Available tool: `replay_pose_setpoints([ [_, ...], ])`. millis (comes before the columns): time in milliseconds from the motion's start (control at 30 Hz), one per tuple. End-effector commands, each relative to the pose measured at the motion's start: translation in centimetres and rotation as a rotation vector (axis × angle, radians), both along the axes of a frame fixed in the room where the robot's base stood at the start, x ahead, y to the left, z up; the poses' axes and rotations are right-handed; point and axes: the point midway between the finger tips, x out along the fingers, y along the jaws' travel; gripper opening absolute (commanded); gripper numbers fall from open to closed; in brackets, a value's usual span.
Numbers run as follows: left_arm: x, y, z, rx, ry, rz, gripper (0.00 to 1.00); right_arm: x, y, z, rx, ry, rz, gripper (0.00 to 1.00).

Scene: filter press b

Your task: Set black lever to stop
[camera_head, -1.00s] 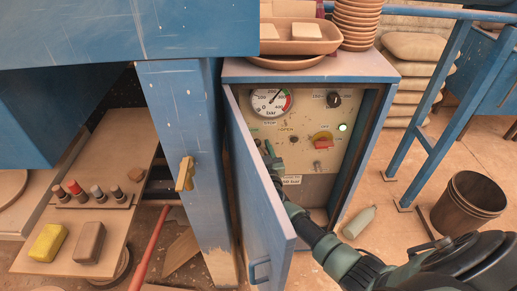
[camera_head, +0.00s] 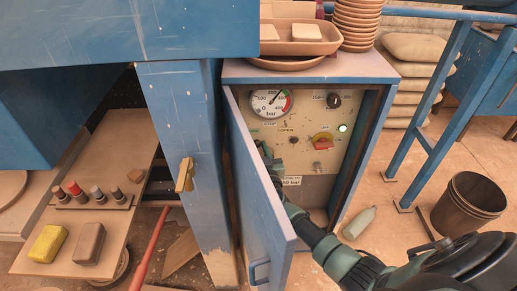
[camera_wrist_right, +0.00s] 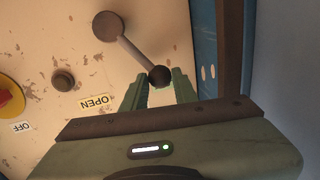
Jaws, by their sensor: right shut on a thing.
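The black lever (camera_wrist_right: 135,51) shows in the right wrist view, which sees the panel upside down. Its arm runs slantwise from a round dark hub to a black ball knob (camera_wrist_right: 158,76). My right gripper (camera_wrist_right: 159,88) is shut on the knob, one green finger on each side. In the head view my right gripper (camera_head: 267,152) reaches behind the open cabinet door to the left part of the panel (camera_head: 310,158); the lever is hard to make out there. My left gripper is out of view.
The open blue door (camera_head: 262,195) stands close left of my right arm. A bottle (camera_head: 359,222) and bucket (camera_head: 468,207) are on the floor at right.

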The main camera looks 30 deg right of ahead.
Motion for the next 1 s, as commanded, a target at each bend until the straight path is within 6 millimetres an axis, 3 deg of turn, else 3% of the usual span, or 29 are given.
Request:
replay_pose_setpoints([
  [1000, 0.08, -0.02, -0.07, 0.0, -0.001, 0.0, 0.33, -0.15, -0.27, 0.07, 0.033, -0.015, -0.001, 0.0],
])
